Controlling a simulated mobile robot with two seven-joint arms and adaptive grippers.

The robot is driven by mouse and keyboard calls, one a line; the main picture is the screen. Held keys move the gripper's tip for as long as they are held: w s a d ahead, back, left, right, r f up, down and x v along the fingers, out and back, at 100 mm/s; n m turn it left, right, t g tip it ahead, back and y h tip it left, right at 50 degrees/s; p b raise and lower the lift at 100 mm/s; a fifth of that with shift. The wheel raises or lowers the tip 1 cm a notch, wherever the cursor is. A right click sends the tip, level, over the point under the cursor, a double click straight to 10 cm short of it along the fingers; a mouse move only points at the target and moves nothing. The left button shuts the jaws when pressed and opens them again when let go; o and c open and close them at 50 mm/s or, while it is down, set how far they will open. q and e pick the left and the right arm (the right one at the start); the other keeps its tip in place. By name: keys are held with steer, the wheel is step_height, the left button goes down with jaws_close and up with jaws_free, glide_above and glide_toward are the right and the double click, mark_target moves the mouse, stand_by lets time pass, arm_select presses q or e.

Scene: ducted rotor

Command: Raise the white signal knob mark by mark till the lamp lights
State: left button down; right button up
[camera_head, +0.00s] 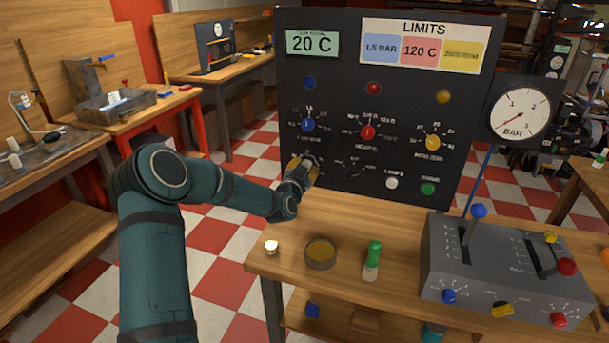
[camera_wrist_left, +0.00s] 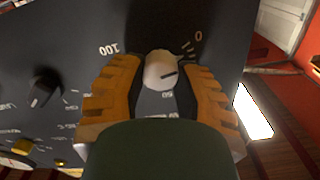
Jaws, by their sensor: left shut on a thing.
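The white signal knob (camera_wrist_left: 160,70) sits on the black panel (camera_head: 330,90), between the orange fingers of my left gripper (camera_wrist_left: 161,88). The fingers are shut on it from both sides. Its dark pointer line points right in the wrist view, between the 0 and the lower figure, which seems to read 50; 100 is at upper left. In the head view my left gripper (camera_head: 304,168) is at the panel's lower left and mostly hides the knob. A white round lamp or button (camera_head: 391,183) and a green one (camera_head: 428,189) sit to its right; neither clearly glows. My right gripper is out of view.
Blue (camera_head: 307,125), red (camera_head: 368,132) and yellow (camera_head: 432,142) knobs sit above on the panel, and a black knob (camera_head: 351,170) close to the right. A dish (camera_head: 320,254), a green-capped bottle (camera_head: 372,260) and a grey lever box (camera_head: 500,270) stand on the bench.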

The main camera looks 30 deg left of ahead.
arm_select(q)
steer(key=shift+r+m+b, duration=0.2)
steer(key=shift+m+b, duration=0.25)
steer(key=shift+m, duration=1.35)
steer(key=c, duration=0.6)
jaws_free()
steer(key=shift+f, duration=0.1)
steer(key=v, duration=1.2)
